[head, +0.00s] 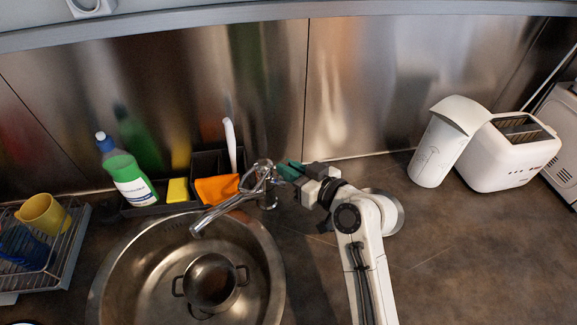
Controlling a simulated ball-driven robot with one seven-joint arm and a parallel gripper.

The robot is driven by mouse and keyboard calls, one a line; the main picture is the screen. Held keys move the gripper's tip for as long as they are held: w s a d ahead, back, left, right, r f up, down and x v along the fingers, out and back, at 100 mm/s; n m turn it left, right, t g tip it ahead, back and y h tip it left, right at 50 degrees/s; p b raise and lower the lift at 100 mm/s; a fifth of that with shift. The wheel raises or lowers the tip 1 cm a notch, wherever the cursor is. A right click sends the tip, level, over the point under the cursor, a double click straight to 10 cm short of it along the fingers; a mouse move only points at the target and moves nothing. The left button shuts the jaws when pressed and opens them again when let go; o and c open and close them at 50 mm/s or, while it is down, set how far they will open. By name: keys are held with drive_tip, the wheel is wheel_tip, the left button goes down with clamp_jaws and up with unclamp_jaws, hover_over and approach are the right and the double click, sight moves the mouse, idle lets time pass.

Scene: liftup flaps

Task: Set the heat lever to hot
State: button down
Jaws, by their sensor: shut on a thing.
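The metal faucet (230,203) stands behind the round sink, with its spout reaching toward the lower left over the basin. The heat lever (262,168) appears to be the metal part at the top of the faucet; its exact setting is too small to tell. My gripper (285,172) comes in from the right and is at the faucet's top right side, shut on what looks like the heat lever. The fingertips and the contact are small and partly hidden.
The sink (265,281) holds a pot (210,283). A green soap bottle (127,175), yellow sponge (177,190) and orange cloth (216,189) stand left of the faucet. A dish rack (77,232) is far left. A white pitcher (436,150) and toaster (508,158) are at right.

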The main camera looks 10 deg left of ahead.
drive_tip(key=shift+w+d+f+m+g+h+p, duration=0.2)
drive_tip(key=shift+w+m+g+p, duration=0.65)
drive_tip(key=shift+m, duration=0.3)
drive_tip(key=shift+w+d+f+m+g+h+p, duration=0.1)
drive_tip(key=shift+w+f+m+g+h+p, duration=0.1)
drive_tip(key=shift+w+m+g+p, duration=0.7)
drive_tip(key=shift+s+m+g, duration=0.15)
drive_tip(key=shift+m+g, duration=0.1)
drive_tip(key=c, duration=1.4)
unclamp_jaws()
drive_tip(key=shift+c, duration=0.2)
drive_tip(key=b+v, duration=0.2)
drive_tip(key=v, duration=0.8)
drive_tip(key=shift+s+d+b, duration=0.2)
drive_tip(key=shift+d+b, duration=0.1)
drive_tip(key=shift+d, duration=0.05)
